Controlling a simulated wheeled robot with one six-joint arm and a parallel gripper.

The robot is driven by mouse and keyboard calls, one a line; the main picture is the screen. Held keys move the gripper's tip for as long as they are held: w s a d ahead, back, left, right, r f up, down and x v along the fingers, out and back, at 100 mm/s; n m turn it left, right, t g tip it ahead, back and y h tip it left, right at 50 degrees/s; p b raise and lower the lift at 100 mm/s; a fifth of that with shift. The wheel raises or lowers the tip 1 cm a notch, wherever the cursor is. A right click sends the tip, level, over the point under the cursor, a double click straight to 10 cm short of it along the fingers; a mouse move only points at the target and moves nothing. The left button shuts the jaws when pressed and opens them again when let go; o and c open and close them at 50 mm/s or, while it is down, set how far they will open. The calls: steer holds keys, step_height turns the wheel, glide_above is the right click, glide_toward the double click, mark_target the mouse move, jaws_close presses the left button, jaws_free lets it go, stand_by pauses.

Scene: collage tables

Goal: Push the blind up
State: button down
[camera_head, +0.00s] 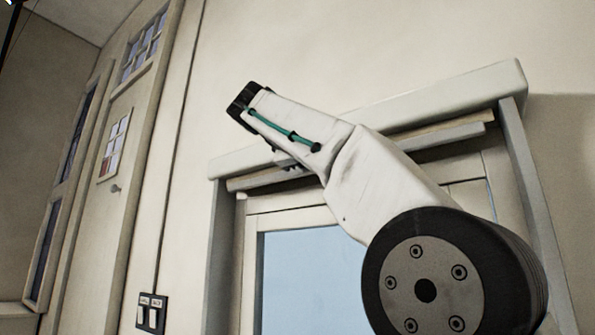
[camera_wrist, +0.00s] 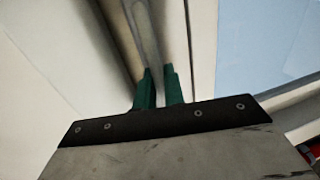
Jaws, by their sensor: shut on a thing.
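The blind shows in the head view as a narrow grey strip (camera_head: 455,135) high under the top board of the window frame (camera_head: 440,95), slightly tilted in the picture. Most of the pane below it is uncovered. In the wrist view my gripper (camera_wrist: 160,75) has two green fingers close together, shut on the blind's pale bottom bar (camera_wrist: 146,28). In the head view my wrist is in front of the top left part of the window, and the fingertips are mostly hidden behind it.
The blue-grey window pane (camera_head: 305,275) lies below the strip. A panelled door (camera_head: 125,170) with small panes stands on the left. Light switches (camera_head: 150,312) are on the wall between door and window. The wall above the window is bare.

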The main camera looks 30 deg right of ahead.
steer(key=shift+r, duration=0.35)
steer(key=c, duration=1.6)
jaws_free()
steer(key=shift+c, duration=0.2)
steer(key=shift+f, duration=0.1)
steer(key=shift+a, duration=0.2)
steer(key=v, duration=0.7)
steer(key=shift+s, duration=0.15)
steer(key=shift+a, duration=0.1)
